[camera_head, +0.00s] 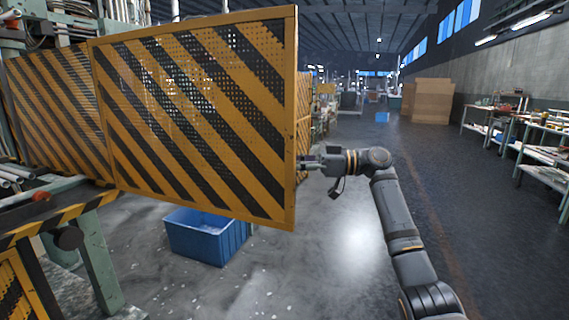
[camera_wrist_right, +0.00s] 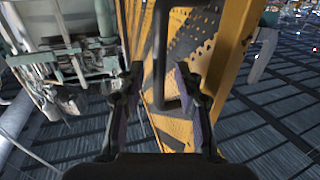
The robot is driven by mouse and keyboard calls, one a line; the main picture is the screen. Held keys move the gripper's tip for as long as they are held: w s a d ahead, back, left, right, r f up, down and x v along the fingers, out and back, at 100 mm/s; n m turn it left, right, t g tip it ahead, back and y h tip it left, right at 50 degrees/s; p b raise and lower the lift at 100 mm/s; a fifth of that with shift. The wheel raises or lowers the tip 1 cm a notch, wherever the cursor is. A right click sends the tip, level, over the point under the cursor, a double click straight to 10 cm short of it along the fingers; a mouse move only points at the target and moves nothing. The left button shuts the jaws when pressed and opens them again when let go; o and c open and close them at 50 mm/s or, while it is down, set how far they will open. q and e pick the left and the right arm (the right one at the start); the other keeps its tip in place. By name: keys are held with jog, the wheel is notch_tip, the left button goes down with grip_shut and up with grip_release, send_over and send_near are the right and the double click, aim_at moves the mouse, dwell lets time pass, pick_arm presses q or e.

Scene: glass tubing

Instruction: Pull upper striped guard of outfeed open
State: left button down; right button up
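The upper striped guard (camera_head: 190,115) is a perforated yellow-and-black panel in a yellow frame, standing swung out from the machine in the head view. My right gripper (camera_head: 308,162) is at its free right edge, its fingertips partly hidden behind that edge. In the right wrist view the guard (camera_wrist_right: 228,45) is seen steeply from the side, with a black bar handle (camera_wrist_right: 159,60) on it. My right gripper (camera_wrist_right: 160,78) is open there, its two fingers apart on either side of the handle. I cannot tell whether they touch it. My left gripper is not in view.
A second striped panel (camera_head: 55,110) adjoins on the left. A blue crate (camera_head: 207,238) stands on the floor below the guard. Workbenches (camera_head: 530,150) line the right wall, and cardboard boxes (camera_head: 428,100) stand farther back. The floor to the right is clear.

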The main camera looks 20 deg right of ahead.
jog(key=v, duration=1.1)
